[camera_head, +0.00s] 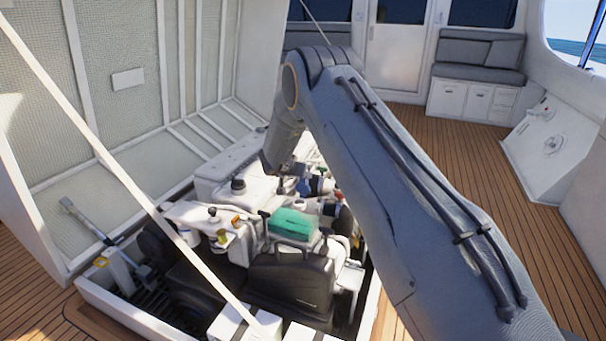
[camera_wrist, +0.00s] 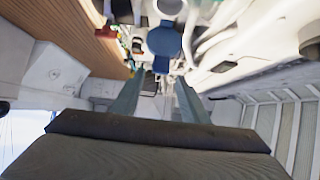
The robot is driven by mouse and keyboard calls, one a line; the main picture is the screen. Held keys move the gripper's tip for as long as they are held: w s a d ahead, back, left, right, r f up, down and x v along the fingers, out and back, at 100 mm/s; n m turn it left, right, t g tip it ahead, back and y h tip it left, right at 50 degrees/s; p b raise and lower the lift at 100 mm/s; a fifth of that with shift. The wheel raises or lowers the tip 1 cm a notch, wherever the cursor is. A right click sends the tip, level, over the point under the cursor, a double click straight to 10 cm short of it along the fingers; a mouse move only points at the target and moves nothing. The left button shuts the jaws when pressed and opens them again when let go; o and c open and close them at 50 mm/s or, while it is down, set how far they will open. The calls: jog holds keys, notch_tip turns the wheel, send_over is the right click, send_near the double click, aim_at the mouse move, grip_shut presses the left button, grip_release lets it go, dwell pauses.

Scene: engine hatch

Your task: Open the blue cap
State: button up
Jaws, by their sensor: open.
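The blue cap (camera_wrist: 163,42) shows in the wrist view near the top middle, round with a small blue tab (camera_wrist: 161,66) on its lower edge. In the head view a small blue patch (camera_head: 304,187) on the engine, just right of my arm's end, looks like the same cap. My gripper (camera_wrist: 158,82) is open, with its two fingers spread and nothing between them. The cap lies beyond the fingertips, roughly in line with the gap, and looks apart from them. In the head view I cannot make out the fingers.
The white engine carries hoses, a green box (camera_head: 292,225) and a black cap (camera_head: 238,187). The raised hatch lid (camera_head: 130,80) stands at the left, with a pale strut (camera_head: 120,175) crossing in front. The wooden deck (camera_head: 490,150) at the right is clear.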

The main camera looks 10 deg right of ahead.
jog(key=v, duration=0.6)
jog(key=shift+s+r, duration=0.2)
jog(key=shift+r, duration=0.05)
